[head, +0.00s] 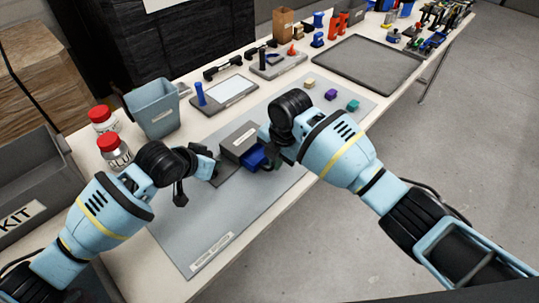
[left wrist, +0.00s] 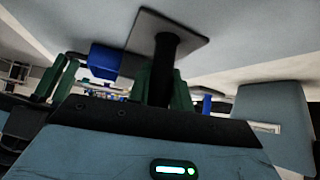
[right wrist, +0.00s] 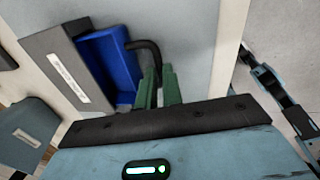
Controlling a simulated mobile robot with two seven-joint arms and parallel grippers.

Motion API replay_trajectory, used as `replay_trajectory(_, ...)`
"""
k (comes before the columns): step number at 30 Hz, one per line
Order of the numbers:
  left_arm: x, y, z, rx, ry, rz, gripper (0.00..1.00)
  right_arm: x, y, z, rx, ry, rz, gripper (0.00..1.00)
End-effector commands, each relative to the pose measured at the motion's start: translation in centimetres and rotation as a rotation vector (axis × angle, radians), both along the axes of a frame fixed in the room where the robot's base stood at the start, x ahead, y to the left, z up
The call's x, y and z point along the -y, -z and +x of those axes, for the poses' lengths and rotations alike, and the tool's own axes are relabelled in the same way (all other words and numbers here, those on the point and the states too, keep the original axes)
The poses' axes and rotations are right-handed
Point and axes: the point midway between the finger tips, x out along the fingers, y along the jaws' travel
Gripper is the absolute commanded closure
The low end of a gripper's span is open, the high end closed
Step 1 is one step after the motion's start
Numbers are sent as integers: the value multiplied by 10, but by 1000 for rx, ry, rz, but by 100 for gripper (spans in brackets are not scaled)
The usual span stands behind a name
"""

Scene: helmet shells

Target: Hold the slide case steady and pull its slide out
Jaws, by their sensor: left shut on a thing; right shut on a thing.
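The slide case is a grey box (head: 240,136) with a white label, lying on the grey mat; it also shows in the right wrist view (right wrist: 50,62). Its blue slide (right wrist: 112,62) sticks partly out of one side, with a black bent handle (right wrist: 145,45). My right gripper (right wrist: 158,88) is shut on that handle. My left gripper (left wrist: 165,88) is shut on a black post (left wrist: 166,55) standing on a dark flat plate (left wrist: 168,28), beside the case. My wrists partly hide both grips in the head view.
A grey-blue bin (head: 153,110) and two red-capped bottles (head: 112,148) stand left of the mat (head: 190,235). Small coloured blocks (head: 331,94) lie on its far right part. A dark tray (head: 367,62) and tools are farther back. The mat's near part is clear.

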Motion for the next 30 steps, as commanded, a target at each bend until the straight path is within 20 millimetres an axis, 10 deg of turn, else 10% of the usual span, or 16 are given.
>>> replay_trajectory(11,-2,0,1,1,-3,3,100,2,0,-1,1,1,-2,100)
replay_trajectory(16,-1,0,1,0,-2,2,100,2,0,-1,1,0,-2,70)
replay_trajectory(30,-1,0,0,0,-1,2,100,4,-16,-2,4,-1,1,69)
